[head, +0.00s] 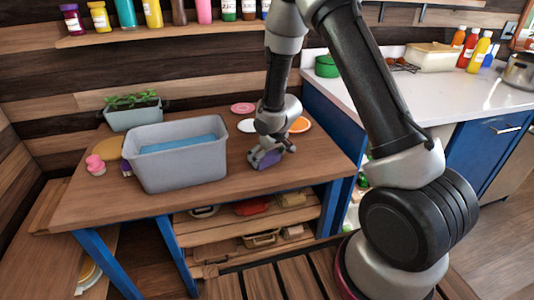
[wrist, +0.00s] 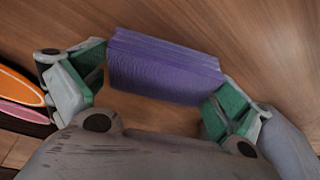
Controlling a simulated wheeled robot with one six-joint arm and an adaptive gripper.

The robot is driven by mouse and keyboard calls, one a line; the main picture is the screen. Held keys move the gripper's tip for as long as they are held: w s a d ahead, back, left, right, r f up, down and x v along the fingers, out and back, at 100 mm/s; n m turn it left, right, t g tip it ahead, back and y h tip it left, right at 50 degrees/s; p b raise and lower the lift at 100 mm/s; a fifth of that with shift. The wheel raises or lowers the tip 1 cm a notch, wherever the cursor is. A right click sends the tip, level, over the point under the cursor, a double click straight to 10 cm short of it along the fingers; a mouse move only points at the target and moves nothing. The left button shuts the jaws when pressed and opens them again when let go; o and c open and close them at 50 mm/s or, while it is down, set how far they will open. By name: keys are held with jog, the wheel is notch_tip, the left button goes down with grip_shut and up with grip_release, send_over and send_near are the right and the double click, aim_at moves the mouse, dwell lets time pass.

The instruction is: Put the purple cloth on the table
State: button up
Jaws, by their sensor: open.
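The purple cloth (wrist: 165,68) is a folded block lying on the wooden table (head: 110,200). In the head view the cloth (head: 266,159) shows near the table's front right part, partly covered by my gripper (head: 271,157). In the wrist view my gripper (wrist: 155,90) is open, with one green-padded finger at each end of the cloth. The pads look very close to the cloth's ends; I cannot tell whether they touch it.
A grey tub (head: 180,173) with something blue inside stands left of my gripper. Plates, one orange (head: 299,125), lie behind it. A planter (head: 133,113) and pink item (head: 95,164) are at the left. Bare table lies right of the gripper.

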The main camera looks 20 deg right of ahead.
jog(key=v, duration=1.2)
jog(key=s+d+r+m+t+h, duration=0.15)
jog(key=s+d+r, duration=0.25)
jog(key=d+r, duration=0.4)
jog(key=s+d+r+m+h, duration=0.25)
jog(key=s+d+r, duration=0.35)
jog(key=r, duration=0.5)
jog(key=s+r+y, duration=0.1)
jog(key=s+r, duration=0.1)
jog(key=s, duration=0.8)
jog(key=s+r+g+y, duration=0.1)
jog(key=s, duration=0.8)
jog(key=shift+s+a+r, duration=0.35)
jog(key=shift+a, duration=0.05)
jog(key=shift+g, duration=0.25)
